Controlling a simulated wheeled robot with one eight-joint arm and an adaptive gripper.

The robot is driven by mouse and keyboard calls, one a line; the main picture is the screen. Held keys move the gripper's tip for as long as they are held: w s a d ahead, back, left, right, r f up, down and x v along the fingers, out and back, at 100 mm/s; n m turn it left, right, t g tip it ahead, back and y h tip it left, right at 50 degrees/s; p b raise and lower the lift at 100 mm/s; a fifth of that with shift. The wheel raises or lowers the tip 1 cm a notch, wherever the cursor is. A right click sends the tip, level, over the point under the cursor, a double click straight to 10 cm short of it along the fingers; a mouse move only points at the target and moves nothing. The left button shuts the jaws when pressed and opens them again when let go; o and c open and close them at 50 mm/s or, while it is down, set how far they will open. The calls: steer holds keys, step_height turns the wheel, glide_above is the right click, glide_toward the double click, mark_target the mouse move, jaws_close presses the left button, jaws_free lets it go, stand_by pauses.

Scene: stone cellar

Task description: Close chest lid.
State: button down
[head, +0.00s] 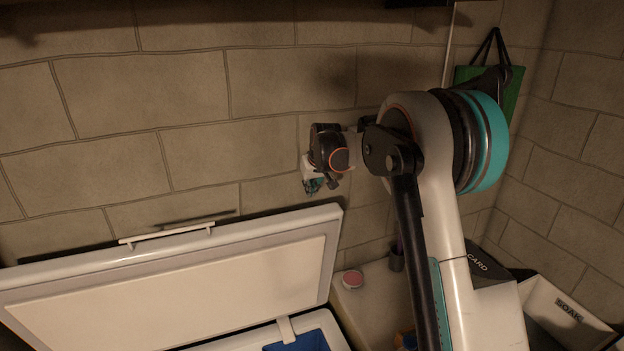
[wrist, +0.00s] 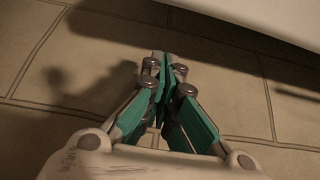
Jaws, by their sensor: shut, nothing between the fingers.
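The white chest (head: 240,341) stands at the lower left in the head view. Its lid (head: 185,283) is raised, with the pale inner panel facing me and a white handle (head: 167,233) on its top edge. A blue inside part (head: 300,342) shows at the bottom. A pale edge, probably the lid, crosses the top right there.
A pale surface beside the chest holds a small round pink-topped item (head: 353,279) and a dark cup (head: 397,257). Bins labelled CARD (head: 478,262) and SOAK (head: 568,311) stand at the right. A green board (head: 512,95) hangs on the wall.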

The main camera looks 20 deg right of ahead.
steer(key=s, duration=0.2)
steer(key=s+f+p, duration=0.1)
steer(key=shift+s+d, duration=0.1)
steer(key=shift+s, duration=0.3)
steer(key=shift+s+r, duration=0.1)
